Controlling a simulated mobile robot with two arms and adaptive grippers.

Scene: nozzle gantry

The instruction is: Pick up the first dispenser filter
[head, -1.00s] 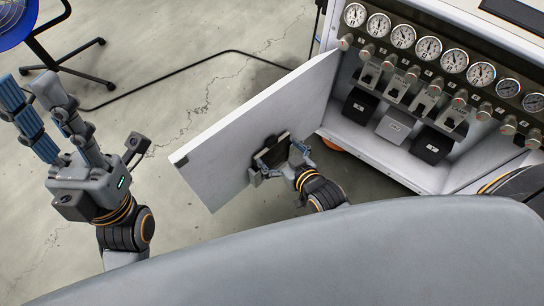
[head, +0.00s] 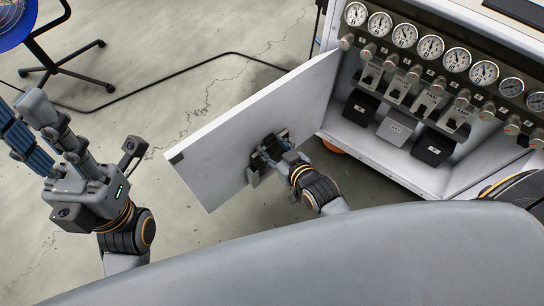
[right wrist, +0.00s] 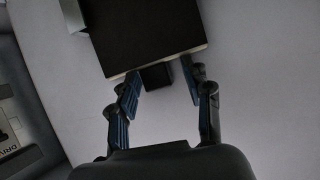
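Two black boxes (head: 361,106) (head: 433,146) and a grey box (head: 396,126) with labels sit below the levers inside the open cabinet. I cannot tell which is the first dispenser filter. My right gripper (head: 264,153) is at the open white door (head: 260,115), away from these boxes. In the right wrist view its blue-padded fingers (right wrist: 161,80) are apart, with a small black block (right wrist: 157,76) between their tips and a larger dark slab (right wrist: 145,38) just beyond. Contact cannot be told. My left gripper (head: 22,118) is raised, open and empty at the left.
The cabinet (head: 405,178) has a row of gauges (head: 430,47) and knobs above the boxes. The door sticks out leftward in front of it. A black cable (head: 180,66) lies on the floor, and a blue fan stand (head: 62,68) is at the upper left.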

